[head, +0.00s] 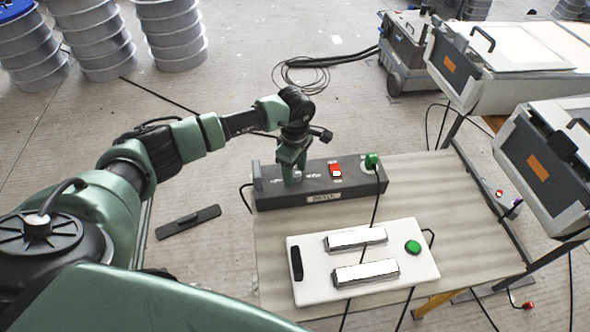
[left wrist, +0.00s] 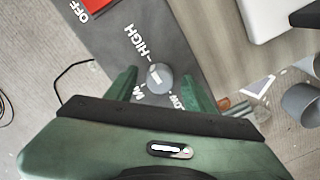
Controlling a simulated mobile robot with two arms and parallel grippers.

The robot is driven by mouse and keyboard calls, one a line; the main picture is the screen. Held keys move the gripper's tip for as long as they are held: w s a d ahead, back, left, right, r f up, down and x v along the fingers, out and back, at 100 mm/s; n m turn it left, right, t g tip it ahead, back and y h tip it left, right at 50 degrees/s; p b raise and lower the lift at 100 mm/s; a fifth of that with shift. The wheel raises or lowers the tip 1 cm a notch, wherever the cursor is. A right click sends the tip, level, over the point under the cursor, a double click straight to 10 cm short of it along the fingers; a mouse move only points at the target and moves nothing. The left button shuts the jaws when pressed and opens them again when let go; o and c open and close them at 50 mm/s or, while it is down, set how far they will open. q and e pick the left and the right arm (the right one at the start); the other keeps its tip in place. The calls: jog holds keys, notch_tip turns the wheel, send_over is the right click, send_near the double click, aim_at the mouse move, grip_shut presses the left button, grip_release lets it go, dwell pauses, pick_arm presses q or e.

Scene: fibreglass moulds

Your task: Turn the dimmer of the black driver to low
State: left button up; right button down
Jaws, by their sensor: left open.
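The black driver (head: 350,187) is a long dark box at the back of the table, with a red switch (head: 335,170) and a green plug (head: 372,160). My left gripper (head: 291,178) points down over its left part. In the left wrist view the dimmer (left wrist: 158,77) is a round grey knob between the open fingers of my left gripper (left wrist: 158,80), with gaps visible beside it. HIGH is printed above it, LOW at its lower right, and a partly hidden label at its lower left. I cannot tell where the knob points. My right gripper is out of view.
A white unit (head: 310,285) with two silver bars and a green button (head: 412,247) lies on the table (head: 420,190) in front of the driver. Cables hang across the table. A dark flat bar (head: 188,222) lies on the floor. Large grey-white machines stand at the right.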

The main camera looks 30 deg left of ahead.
pick_arm(q)
grip_shut()
